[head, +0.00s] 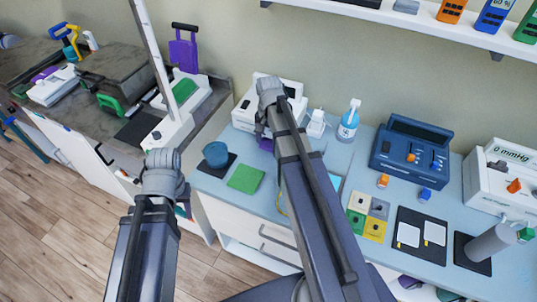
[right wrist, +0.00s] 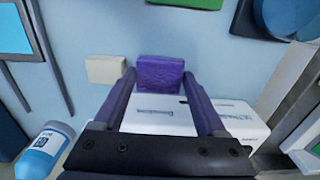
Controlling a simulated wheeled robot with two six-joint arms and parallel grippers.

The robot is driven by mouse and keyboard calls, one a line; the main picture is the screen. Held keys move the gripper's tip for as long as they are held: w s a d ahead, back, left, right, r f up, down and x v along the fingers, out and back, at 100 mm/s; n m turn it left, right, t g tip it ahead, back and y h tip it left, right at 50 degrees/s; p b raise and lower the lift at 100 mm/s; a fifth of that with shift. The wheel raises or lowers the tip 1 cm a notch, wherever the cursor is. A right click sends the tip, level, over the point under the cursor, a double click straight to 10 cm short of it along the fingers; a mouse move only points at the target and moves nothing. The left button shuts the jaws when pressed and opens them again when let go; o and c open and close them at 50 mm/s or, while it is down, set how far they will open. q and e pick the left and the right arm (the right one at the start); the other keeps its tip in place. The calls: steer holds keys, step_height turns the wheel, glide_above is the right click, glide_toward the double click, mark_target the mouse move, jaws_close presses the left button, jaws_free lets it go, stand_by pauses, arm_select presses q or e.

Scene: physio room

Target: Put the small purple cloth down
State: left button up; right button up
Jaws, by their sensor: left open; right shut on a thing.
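The small purple cloth (right wrist: 160,72) is between the fingertips of my right gripper (right wrist: 160,88), which is shut on it. In the head view, a bit of the cloth (head: 266,145) shows beside my right arm, over the blue worktop (head: 210,188) and in front of a white box. I cannot tell whether the cloth touches the worktop. My right arm hides most of that gripper in the head view. My left gripper (head: 163,182) is open, far from the cloth, at the left of the worktop; its fingers are largely hidden by its own arm.
A green cloth (head: 246,178) and a blue bowl (head: 215,154) stand left of the purple cloth. The white box (right wrist: 160,117), a small white device (head: 316,124) and a spray bottle (head: 348,121) are close behind and right. A blue device (head: 410,150) is further right.

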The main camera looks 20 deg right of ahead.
mark_target(269, 143)
steer(key=shift+f+b, duration=1.8)
steer(key=shift+f, duration=0.3)
steer(key=shift+f, duration=0.1)
steer(key=shift+f, duration=0.15)
steer(key=o, duration=1.1)
steer(key=shift+o, duration=0.2)
steer(key=shift+r, duration=0.25)
step_height(269, 143, up, 12)
steer(key=p, duration=1.2)
steer(key=s+a+n, duration=0.6)
steer(key=s+a, duration=0.1)
steer(key=a, duration=0.4)
steer(key=s+a+n+h, duration=0.1)
steer(key=s+a+n, duration=0.6)
steer(key=a, duration=0.4)
steer(key=shift+s, duration=0.35)
